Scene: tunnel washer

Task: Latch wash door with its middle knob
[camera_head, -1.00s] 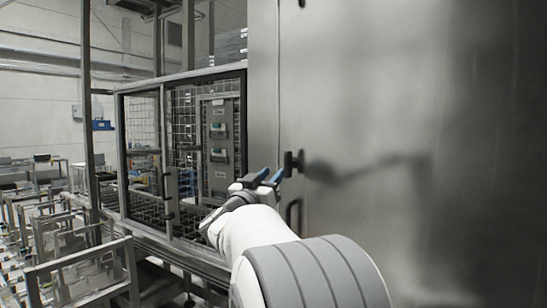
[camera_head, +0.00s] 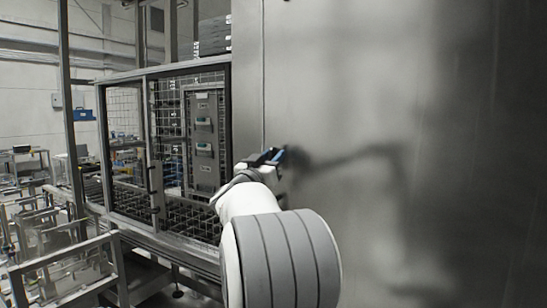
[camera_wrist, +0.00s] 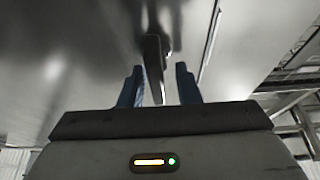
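The wash door (camera_head: 400,80) is a tall, smooth steel panel filling the right of the head view, and its surface also shows in the wrist view (camera_wrist: 60,60). Its dark knob (camera_wrist: 154,62) sticks out from the steel as a flat, elongated grip. My gripper (camera_head: 268,157) is at the door near its left seam and largely hides the knob in the head view. In the wrist view my gripper (camera_wrist: 158,76) is open, with one blue finger on each side of the knob's end. Gaps appear on both sides, and I see no clear contact.
A framed mesh enclosure (camera_head: 150,150) with grey control boxes (camera_head: 204,140) stands left of the door. Metal frame racks (camera_head: 75,265) fill the lower left. A blue box (camera_head: 84,114) is on the far left. The door face to the right is clear.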

